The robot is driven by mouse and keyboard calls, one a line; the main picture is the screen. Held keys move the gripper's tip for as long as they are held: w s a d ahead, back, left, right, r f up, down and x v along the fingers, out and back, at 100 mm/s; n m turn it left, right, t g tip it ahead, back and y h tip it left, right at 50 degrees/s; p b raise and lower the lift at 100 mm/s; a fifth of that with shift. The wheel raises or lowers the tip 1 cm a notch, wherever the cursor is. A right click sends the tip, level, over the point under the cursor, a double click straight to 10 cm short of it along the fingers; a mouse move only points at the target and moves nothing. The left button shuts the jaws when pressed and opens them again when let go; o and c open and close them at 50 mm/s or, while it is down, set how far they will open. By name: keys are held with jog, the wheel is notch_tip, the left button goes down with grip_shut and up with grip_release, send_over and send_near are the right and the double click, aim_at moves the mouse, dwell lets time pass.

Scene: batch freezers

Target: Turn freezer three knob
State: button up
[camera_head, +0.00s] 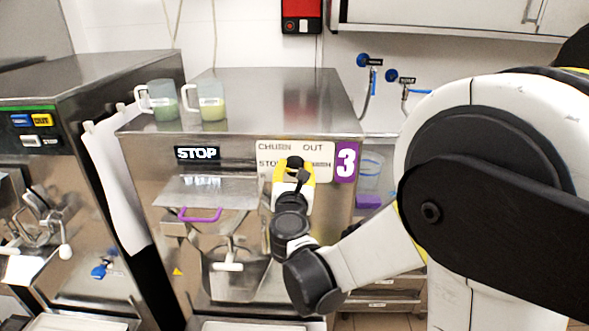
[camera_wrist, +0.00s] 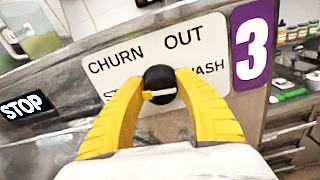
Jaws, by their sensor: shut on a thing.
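Freezer three (camera_head: 275,95) is a steel machine with a purple "3" label (camera_head: 346,161) on its front. Its knob (camera_wrist: 160,84) is black and round with a pale pointer line, on a white plate (camera_wrist: 112,68) marked CHURN, OUT, a partly hidden ST... word and WASH. In the wrist view the pointer line lies nearly level, with its yellow end to the left. My gripper (camera_wrist: 158,92) has its yellow fingers shut on the knob, one on each side. In the head view my gripper (camera_head: 294,168) covers the middle of the plate and hides most of the knob.
Two jugs (camera_head: 162,102) (camera_head: 212,105) stand on the freezer's top left. A STOP label (camera_head: 197,153) is left of the plate. A purple-handled hopper lid (camera_head: 200,215) is below it. Another freezer (camera_head: 60,120) stands at left. Wall taps (camera_head: 392,76) are behind, to the right.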

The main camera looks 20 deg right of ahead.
jog(key=m+b, duration=0.1)
jog(key=m, duration=0.4)
jog(key=shift+d+f+b, duration=0.1)
jog(key=shift+b, duration=0.25)
jog(key=m+b, duration=0.1)
jog(key=m, duration=0.4)
jog(key=shift+m, duration=0.3)
jog(key=o, duration=1.2)
jog(key=v, duration=1.2)
